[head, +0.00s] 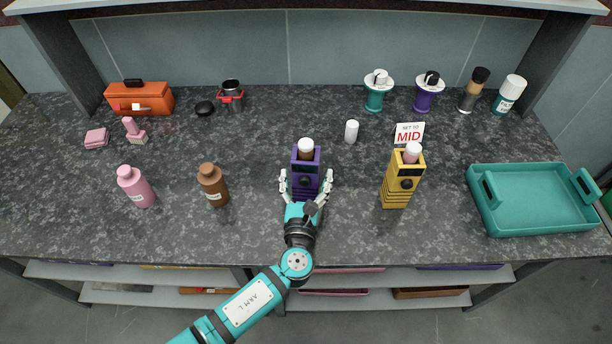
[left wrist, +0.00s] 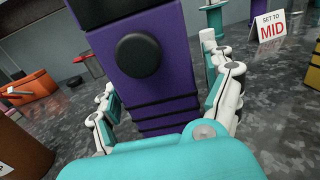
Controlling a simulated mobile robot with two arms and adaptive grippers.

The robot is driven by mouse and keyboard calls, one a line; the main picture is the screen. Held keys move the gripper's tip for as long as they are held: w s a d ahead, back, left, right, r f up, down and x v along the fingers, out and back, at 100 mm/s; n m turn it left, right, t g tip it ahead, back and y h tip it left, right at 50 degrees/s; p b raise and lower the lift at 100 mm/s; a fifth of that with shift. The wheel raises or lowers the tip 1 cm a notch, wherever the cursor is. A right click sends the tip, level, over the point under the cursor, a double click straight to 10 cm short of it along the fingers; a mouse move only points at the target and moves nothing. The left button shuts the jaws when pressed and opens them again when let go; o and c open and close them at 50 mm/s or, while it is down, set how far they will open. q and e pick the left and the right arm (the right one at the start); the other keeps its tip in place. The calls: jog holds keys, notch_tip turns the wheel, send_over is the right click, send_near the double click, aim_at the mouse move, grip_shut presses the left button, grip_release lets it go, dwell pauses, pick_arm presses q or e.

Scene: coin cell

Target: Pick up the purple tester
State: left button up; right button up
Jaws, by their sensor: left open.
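The purple tester (head: 306,168) stands upright on the dark stone counter, near the middle front, with a black knob on its face and a brownish, white-topped piece in its top. My left gripper (head: 306,187) is at its front, with one finger on each side of it. In the left wrist view the tester (left wrist: 145,65) fills the middle, between the open fingers (left wrist: 165,105). Some space shows beside the tester at the fingers, and I cannot tell whether either one touches it. My right gripper is not in view.
A yellow tester (head: 398,185) stands to the right, before a "SET TO MID" sign (head: 409,133). A brown bottle (head: 213,186) and a pink bottle (head: 139,190) stand to the left. A teal tray (head: 535,205) lies far right. A white cylinder (head: 351,131) stands behind.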

pick_arm(q)
jog(key=c, duration=1.4)
jog(key=shift+r, duration=0.15)
